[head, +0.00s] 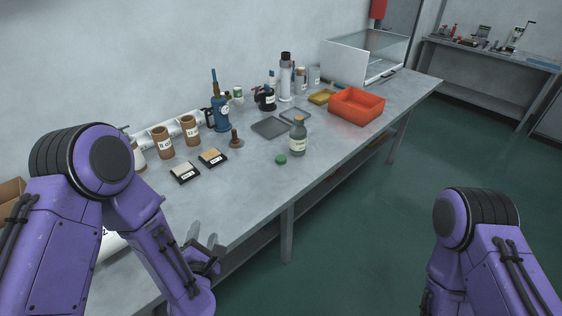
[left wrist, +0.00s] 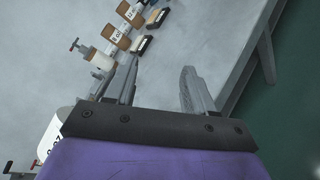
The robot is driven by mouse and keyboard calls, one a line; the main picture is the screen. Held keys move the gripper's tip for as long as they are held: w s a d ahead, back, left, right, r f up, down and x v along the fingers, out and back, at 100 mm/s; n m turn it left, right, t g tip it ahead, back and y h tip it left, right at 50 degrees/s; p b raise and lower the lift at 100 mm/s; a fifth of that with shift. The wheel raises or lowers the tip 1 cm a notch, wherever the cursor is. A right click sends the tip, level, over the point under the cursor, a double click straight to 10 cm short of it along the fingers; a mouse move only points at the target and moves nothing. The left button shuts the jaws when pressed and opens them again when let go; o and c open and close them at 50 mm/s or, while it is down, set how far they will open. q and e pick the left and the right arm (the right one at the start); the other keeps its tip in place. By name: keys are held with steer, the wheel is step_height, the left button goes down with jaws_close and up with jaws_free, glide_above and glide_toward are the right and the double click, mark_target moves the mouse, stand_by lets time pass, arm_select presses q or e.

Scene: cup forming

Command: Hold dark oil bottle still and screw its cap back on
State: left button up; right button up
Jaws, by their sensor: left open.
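The dark oil bottle (head: 298,139) stands upright near the table's front edge, a pale label on its side. A green cap (head: 281,159) lies on the table just left of the bottle, apart from it. My left gripper (head: 204,240) is low at the front edge of the table, well short of the bottle and cap. It is open and empty, and the left wrist view shows its two fingers apart (left wrist: 160,66) with bare tabletop between them. The bottle and cap are not in the left wrist view. Only my right arm shows at lower right; its gripper is out of frame.
Two small labelled blocks (head: 184,172) and brown jars (head: 162,142) stand left of the cap. The table front (head: 240,190) is clear.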

arm_select(q)
steer(key=s+a+f+m+g+b, duration=0.3)
steer(key=s+f+m+g+b, duration=0.2)
steer(key=s+f+m, duration=0.5)
steer(key=s+a+f+m+g+b, duration=0.4)
steer(key=s+f+m+g, duration=0.3)
steer(key=s+f+m, duration=0.4)
steer(key=s+f+b, duration=0.1)
steer(key=s+f, duration=0.3)
steer(key=f, duration=0.3)
steer(key=shift+s+f, duration=0.15)
steer(key=shift+f, duration=0.15)
